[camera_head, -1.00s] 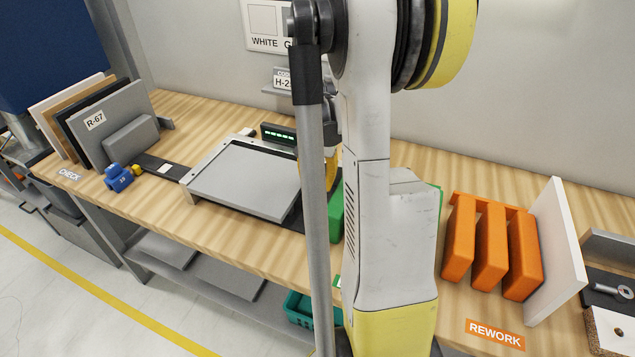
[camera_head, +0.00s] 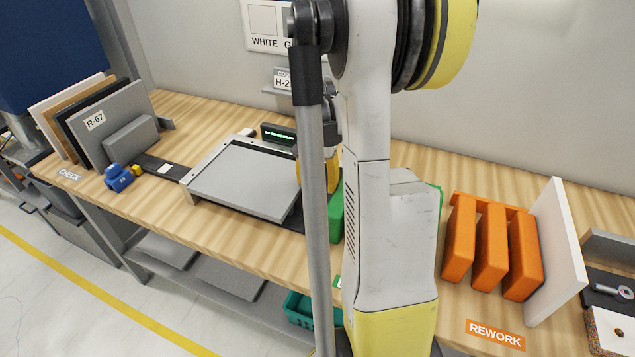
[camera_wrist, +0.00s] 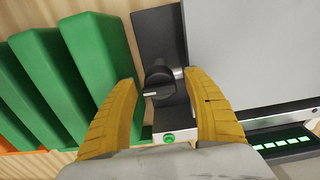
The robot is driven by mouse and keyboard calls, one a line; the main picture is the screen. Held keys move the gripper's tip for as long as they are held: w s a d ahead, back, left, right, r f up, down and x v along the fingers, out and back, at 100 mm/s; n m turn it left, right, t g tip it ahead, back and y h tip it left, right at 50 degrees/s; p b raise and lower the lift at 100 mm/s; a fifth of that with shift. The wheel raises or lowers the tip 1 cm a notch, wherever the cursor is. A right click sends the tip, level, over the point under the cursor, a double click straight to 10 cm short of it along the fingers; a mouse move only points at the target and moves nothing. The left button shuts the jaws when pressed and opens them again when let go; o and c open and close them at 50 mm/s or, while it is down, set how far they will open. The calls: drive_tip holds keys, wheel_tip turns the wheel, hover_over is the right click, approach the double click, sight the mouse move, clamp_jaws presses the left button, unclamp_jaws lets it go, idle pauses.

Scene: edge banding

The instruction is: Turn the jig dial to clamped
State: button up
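The jig dial (camera_wrist: 158,82) is a black knob with a white pointer line, seen in the wrist view on the dark base strip of the jig. The pointer line lies across the picture, toward the left. My gripper (camera_wrist: 160,80) is open, with one yellow finger on each side of the dial; I cannot tell whether either touches it. A green round light or button (camera_wrist: 168,139) shows just below the dial. The jig holds a flat grey panel (camera_head: 245,182) in the head view. There the dial is hidden behind my arm, and only part of a yellow finger (camera_head: 332,172) shows.
Green rack slats (camera_wrist: 45,80) stand close to the left finger in the wrist view. A display with green lights (camera_head: 279,135) sits behind the panel. An orange rack (camera_head: 490,245) is at the right, and a blue tool (camera_head: 119,178) lies at the left.

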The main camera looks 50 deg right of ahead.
sight(318, 178)
drive_tip(key=shift+n, duration=0.3)
drive_tip(key=n, duration=1.2)
drive_tip(key=shift+n+p, duration=0.3)
drive_tip(key=shift+p, duration=0.1)
drive_tip(key=n, duration=0.4)
drive_tip(key=shift+n, duration=0.4)
wheel_tip(318, 178, up, 11)
drive_tip(key=p, duration=0.3)
drive_tip(key=shift+r+p, duration=0.2)
drive_tip(key=shift+p, duration=0.2)
drive_tip(key=a+f+m+t+b, duration=0.1)
drive_tip(key=a+t+b, duration=0.1)
drive_tip(key=a, duration=0.8)
drive_tip(key=s+a+f+m+t+b, duration=0.1)
drive_tip(key=a+f+t+b, duration=0.1)
drive_tip(key=a+b, duration=0.3)
drive_tip(key=a+f+t+b, duration=0.1)
drive_tip(key=a+b, duration=0.3)
drive_tip(key=a, duration=1)
drive_tip(key=shift+s+a+f+m+t+h, duration=0.3)
drive_tip(key=shift+s+m+t, duration=0.1)
drive_tip(key=shift+t, duration=0.1)
